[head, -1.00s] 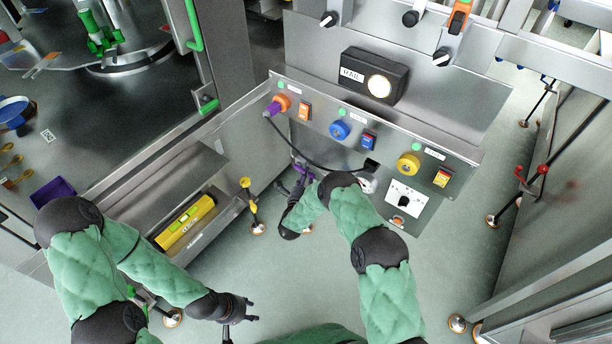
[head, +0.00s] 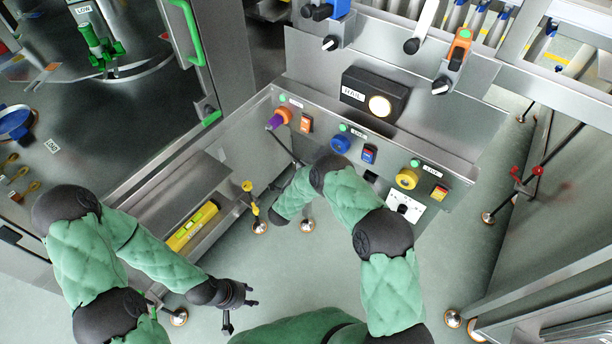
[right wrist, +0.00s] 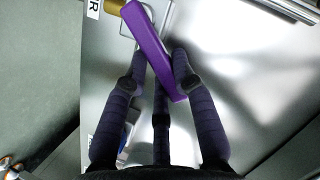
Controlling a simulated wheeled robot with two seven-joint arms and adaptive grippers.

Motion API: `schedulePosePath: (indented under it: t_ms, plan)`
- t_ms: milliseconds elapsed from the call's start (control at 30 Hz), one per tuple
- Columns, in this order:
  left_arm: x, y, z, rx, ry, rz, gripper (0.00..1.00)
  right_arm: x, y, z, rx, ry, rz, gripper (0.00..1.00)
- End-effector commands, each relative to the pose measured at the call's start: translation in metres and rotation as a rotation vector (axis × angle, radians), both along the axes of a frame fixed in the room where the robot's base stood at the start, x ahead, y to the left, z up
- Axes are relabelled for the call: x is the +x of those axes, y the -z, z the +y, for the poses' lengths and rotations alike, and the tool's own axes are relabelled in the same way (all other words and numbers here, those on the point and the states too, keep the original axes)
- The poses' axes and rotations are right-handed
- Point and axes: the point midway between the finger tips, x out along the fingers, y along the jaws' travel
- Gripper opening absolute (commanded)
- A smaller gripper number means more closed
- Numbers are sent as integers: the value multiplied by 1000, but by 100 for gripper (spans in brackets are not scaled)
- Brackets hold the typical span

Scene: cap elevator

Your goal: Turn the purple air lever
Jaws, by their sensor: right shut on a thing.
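The purple air lever (right wrist: 150,45) is a long flat bar lying diagonally in the right wrist view. Its lower part lies between the fingers of my right gripper (right wrist: 160,65), which is shut on it. A golden-brown fitting (right wrist: 118,5) shows by the lever's upper end. My left gripper (head: 242,310) is open and empty above the floor, away from the panel.
The control panel (head: 325,150) carries orange, blue and yellow knobs and coloured switches. A yellow level-like bar (head: 192,226) lies on the low shelf at left. A yellow valve handle (head: 249,197) stands beside it. Open floor lies in front.

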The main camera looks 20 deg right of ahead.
Motion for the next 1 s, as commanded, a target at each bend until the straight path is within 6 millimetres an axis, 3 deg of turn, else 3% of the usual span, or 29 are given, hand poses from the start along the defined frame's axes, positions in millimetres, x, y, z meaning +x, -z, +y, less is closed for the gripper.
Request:
schedulePosePath:
  t_ms: [600,1000]
  plan:
    - [0,-1,0,0,0,0,40,21,-15,17,-330,0,422,0]
    - [0,3,0,0,0,0,40,28,-17,22,-437,-1,558,0]
